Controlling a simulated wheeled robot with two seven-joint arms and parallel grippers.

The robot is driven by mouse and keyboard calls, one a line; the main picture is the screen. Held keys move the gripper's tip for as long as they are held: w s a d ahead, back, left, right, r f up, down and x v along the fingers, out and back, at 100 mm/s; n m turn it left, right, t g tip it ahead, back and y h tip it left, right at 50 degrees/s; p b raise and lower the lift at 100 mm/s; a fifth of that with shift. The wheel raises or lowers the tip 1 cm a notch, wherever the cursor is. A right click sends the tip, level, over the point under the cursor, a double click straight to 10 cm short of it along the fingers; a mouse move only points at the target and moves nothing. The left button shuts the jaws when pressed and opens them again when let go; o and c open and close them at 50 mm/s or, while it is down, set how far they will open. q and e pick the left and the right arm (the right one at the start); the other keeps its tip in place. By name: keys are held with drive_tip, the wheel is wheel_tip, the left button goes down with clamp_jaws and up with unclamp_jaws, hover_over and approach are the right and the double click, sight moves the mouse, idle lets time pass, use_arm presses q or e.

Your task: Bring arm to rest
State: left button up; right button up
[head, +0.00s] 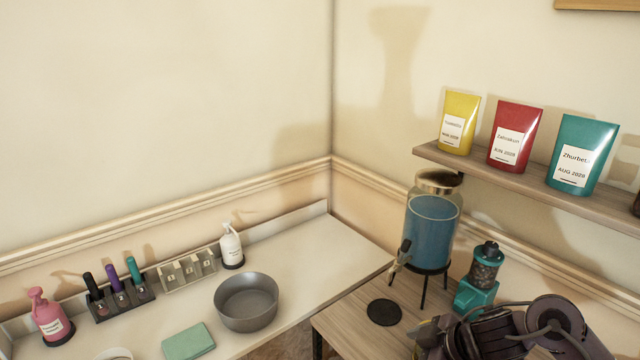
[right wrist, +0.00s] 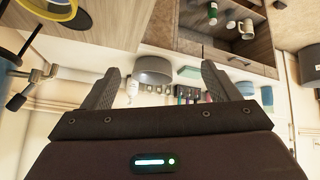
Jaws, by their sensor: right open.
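My right arm (head: 520,332) shows at the bottom right of the head view, bent in front of the wooden table. In the right wrist view my right gripper (right wrist: 160,82) has its two dark fingers spread wide apart, with nothing between them. The counter objects seen between the fingers are farther off and not touched. My left arm and left gripper are not in view.
A blue liquid dispenser (head: 432,225) and a teal grinder (head: 479,280) stand close beside my right arm. A shelf (head: 525,178) with three pouches is above. The white counter holds a grey bowl (head: 247,301), bottles and a green block (head: 188,341).

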drive_tip(key=s+a+m+t+h, duration=0.1)
drive_tip(key=s+a+m+t, duration=0.1)
drive_tip(key=a+m+t, duration=0.3)
drive_tip(key=s+d+f+m+g+h, duration=0.2)
drive_tip(key=s+d+f+m+g, duration=0.15)
drive_tip(key=s, duration=0.45)
drive_tip(key=s+d+f+m+g+h, duration=0.2)
drive_tip(key=s+d+g+h, duration=0.15)
drive_tip(key=s, duration=0.45)
wheel_tip(320, 180, down, 29)
drive_tip(key=s, duration=0.2)
drive_tip(key=s+d+f+g, duration=0.1)
drive_tip(key=s+d+f, duration=0.1)
drive_tip(key=s+f, duration=0.7)
drive_tip(key=s+d+f+g, duration=0.1)
drive_tip(key=s+f, duration=0.8)
drive_tip(key=s, duration=0.2)
drive_tip(key=shift+d+f, duration=0.35)
drive_tip(key=shift+f, duration=0.05)
